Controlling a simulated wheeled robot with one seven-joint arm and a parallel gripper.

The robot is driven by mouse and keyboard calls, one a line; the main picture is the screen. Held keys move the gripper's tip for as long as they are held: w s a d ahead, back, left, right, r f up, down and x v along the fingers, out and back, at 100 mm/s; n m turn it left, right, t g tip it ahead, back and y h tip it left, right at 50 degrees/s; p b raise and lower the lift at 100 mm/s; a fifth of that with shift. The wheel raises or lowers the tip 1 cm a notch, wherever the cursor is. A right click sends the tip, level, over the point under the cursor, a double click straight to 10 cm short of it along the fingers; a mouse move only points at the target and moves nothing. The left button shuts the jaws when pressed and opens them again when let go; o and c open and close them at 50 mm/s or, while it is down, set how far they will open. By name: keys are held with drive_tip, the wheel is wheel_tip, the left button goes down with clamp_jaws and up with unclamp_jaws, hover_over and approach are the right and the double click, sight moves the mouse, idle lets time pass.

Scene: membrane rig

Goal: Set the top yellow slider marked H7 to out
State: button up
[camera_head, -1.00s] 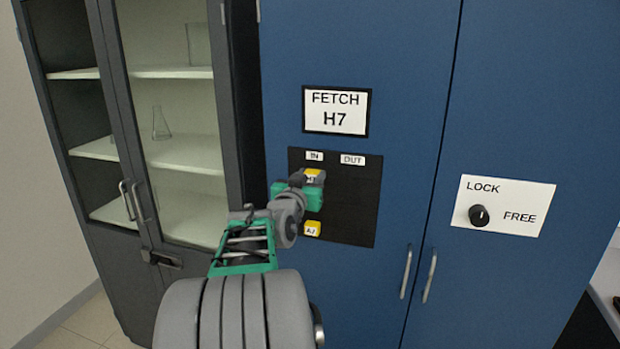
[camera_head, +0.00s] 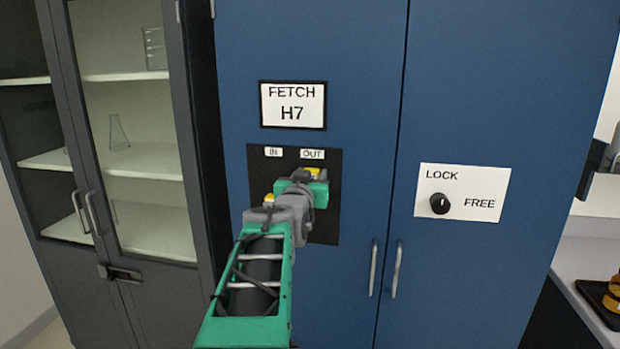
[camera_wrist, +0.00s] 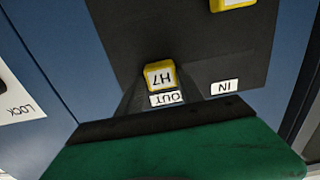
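The yellow H7 slider (camera_head: 313,172) is on the black panel (camera_head: 325,225) on the blue cabinet door. It sits under the OUT label (camera_head: 312,154), on the right side of the panel. In the wrist view, which is upside down, the H7 slider (camera_wrist: 160,75) is right beside the OUT label (camera_wrist: 167,100). My gripper (camera_head: 304,178) is at the panel. Its dark fingers flank the slider closely and appear shut on it. In the head view my gripper hides part of the slider. A second yellow slider (camera_wrist: 232,3) shows on the IN side in the wrist view.
A FETCH H7 sign (camera_head: 293,105) is above the panel. To the right are a LOCK/FREE plate with a black knob (camera_head: 439,204) and two door handles (camera_head: 384,268). A glass-fronted cabinet (camera_head: 125,180) stands at the left.

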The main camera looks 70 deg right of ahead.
drive_tip(key=o, duration=0.4)
drive_tip(key=shift+s, duration=0.15)
drive_tip(key=shift+a, duration=0.15)
drive_tip(key=b+v, duration=0.2)
drive_tip(key=v, duration=0.5)
drive_tip(key=shift+s+a, duration=0.1)
drive_tip(key=shift+a, duration=0.2)
